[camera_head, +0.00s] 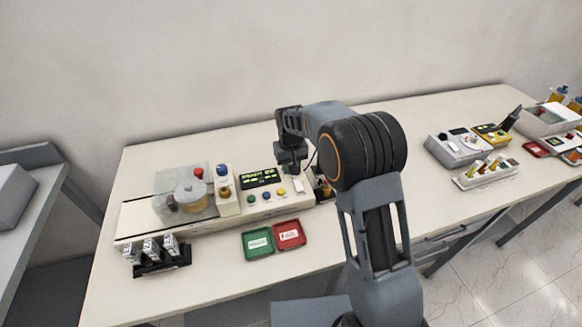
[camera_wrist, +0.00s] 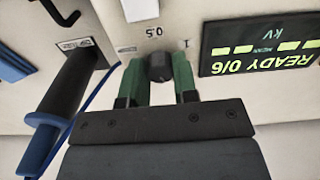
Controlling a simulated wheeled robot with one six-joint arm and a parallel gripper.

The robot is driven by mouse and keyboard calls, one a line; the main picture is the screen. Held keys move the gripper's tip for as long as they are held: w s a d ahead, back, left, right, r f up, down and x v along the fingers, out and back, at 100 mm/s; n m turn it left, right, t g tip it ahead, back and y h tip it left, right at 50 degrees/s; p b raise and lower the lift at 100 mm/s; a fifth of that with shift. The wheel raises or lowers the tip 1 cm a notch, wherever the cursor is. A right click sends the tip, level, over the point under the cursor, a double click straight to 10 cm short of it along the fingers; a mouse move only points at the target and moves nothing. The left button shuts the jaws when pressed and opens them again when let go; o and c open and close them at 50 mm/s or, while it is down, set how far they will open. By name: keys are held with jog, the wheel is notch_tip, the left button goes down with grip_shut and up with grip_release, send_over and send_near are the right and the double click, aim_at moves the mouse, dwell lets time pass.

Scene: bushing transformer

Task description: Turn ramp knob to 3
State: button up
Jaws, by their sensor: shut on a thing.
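The ramp knob (camera_wrist: 160,67) is a small dark knob on the pale panel in the wrist view. My gripper (camera_wrist: 157,75) has its two green fingers on either side of the knob and is shut on it. Printed marks "0.5" and "1" show on the panel above the knob; the mark 3 is not readable. In the head view my gripper (camera_head: 291,160) is over the right end of the tester panel (camera_head: 265,199), and the knob is hidden beneath it.
A lit display (camera_wrist: 262,46) reading "READY 0/6" is right of the knob. A dark probe with a blue end (camera_wrist: 42,135) and a blue cable stand at left. Green (camera_head: 257,243) and red (camera_head: 289,234) trays lie in front of the tester.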

jog(key=m, duration=0.4)
jog(key=shift+r+m+b, duration=0.1)
jog(key=shift+m+b, duration=0.2)
dwell(0.5)
jog(key=o, duration=0.7)
jog(key=shift+c, duration=0.2)
notch_tip(320, 180, up, 14)
jog(key=shift+b, duration=0.4)
